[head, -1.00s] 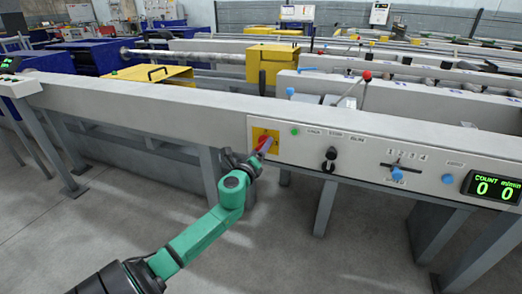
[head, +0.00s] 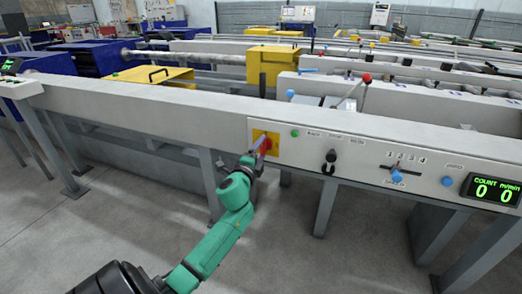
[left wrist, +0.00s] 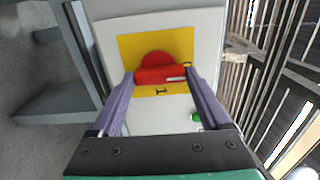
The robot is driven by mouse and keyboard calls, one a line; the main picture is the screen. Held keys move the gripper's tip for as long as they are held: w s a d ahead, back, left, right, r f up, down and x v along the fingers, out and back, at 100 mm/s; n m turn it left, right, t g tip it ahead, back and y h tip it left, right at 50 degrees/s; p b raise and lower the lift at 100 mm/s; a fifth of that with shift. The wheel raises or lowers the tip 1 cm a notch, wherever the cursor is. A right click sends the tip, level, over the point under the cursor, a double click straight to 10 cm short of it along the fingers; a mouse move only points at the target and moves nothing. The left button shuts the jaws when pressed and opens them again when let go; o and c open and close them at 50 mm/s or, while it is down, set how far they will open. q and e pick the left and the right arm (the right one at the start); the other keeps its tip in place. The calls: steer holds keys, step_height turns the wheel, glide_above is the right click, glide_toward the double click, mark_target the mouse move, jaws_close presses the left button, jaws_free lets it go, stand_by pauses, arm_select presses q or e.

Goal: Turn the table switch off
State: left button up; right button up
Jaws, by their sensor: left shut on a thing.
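The table switch is a red rotary knob (head: 268,144) on a yellow plate (head: 258,134), set in the light panel on the table's front. In the left wrist view the red knob (left wrist: 158,68) sits on the yellow plate (left wrist: 128,50), with an "I" mark below it and an "O" mark at its right. My left gripper (head: 262,146) is at the knob, its purple fingers (left wrist: 160,78) on either side of the knob's bar and shut on it. The fingers partly hide the knob in the head view. My right gripper is not in view.
Right of the switch, the panel holds a green light (head: 295,133), a black knob (head: 330,157), a slider with a blue knob (head: 397,176), a blue button (head: 447,181) and a display (head: 491,188) reading 0 0. Table legs stand below; the floor in front is clear.

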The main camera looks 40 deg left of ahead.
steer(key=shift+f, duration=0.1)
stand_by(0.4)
arm_select(q)
steer(key=o, duration=1.2)
steer(key=p+v, duration=0.1)
steer(key=v, duration=1.3)
steer(key=shift+s+d, duration=0.1)
steer(key=shift+s, duration=0.2)
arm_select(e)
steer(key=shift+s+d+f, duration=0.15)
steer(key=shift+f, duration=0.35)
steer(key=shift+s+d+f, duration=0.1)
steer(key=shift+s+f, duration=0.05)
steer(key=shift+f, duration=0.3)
arm_select(q)
steer(key=shift+f+n, duration=0.1)
steer(key=shift+n, duration=0.2)
